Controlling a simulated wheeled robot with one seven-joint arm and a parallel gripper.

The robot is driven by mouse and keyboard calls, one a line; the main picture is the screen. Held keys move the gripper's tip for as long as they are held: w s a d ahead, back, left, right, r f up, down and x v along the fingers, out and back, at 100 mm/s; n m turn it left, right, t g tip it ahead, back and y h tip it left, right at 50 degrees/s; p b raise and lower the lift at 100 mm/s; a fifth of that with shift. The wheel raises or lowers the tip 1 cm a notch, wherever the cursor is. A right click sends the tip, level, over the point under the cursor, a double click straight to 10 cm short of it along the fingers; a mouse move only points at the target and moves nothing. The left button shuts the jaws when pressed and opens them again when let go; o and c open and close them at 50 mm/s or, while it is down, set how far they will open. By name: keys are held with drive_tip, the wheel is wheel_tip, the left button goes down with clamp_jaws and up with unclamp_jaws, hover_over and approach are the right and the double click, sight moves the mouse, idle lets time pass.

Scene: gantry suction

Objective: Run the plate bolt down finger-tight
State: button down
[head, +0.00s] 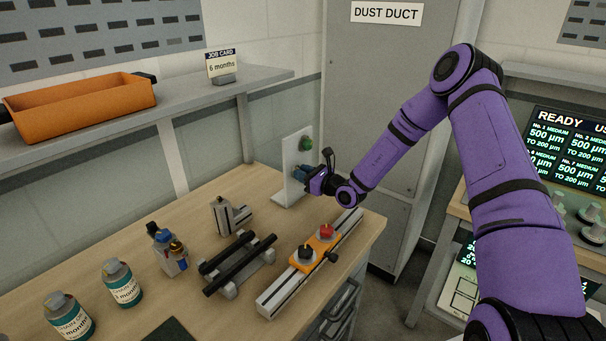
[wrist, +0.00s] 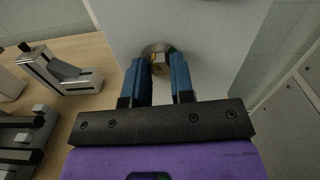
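A pale upright plate (head: 291,158) stands at the far right part of the bench, with a green knob (head: 306,143) near its top. In the wrist view the plate (wrist: 130,30) fills the background. A small brass-coloured bolt head (wrist: 158,59) shows there, in front of a round metal collar. My gripper (head: 300,173) is at the plate face, below the green knob. In the wrist view its blue fingers (wrist: 159,72) lie on either side of the bolt head. Whether they touch it I cannot tell. The bolt's shank is hidden.
An orange block with a red knob and a black knob (head: 305,254) sits on a metal rail near the bench front. Black rods (head: 239,264), a grey bracket (head: 229,216) and bottles (head: 121,284) stand left. A shelf holds an orange tray (head: 80,105). A grey duct cabinet (head: 372,120) stands behind.

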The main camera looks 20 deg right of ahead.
idle(0.3)
drive_tip(key=shift+m, duration=4.4)
drive_tip(key=c, duration=1)
unclamp_jaws()
drive_tip(key=shift+d, duration=0.1)
drive_tip(key=v, duration=1)
drive_tip(key=shift+s+d, duration=0.2)
drive_tip(key=shift+s, duration=0.15)
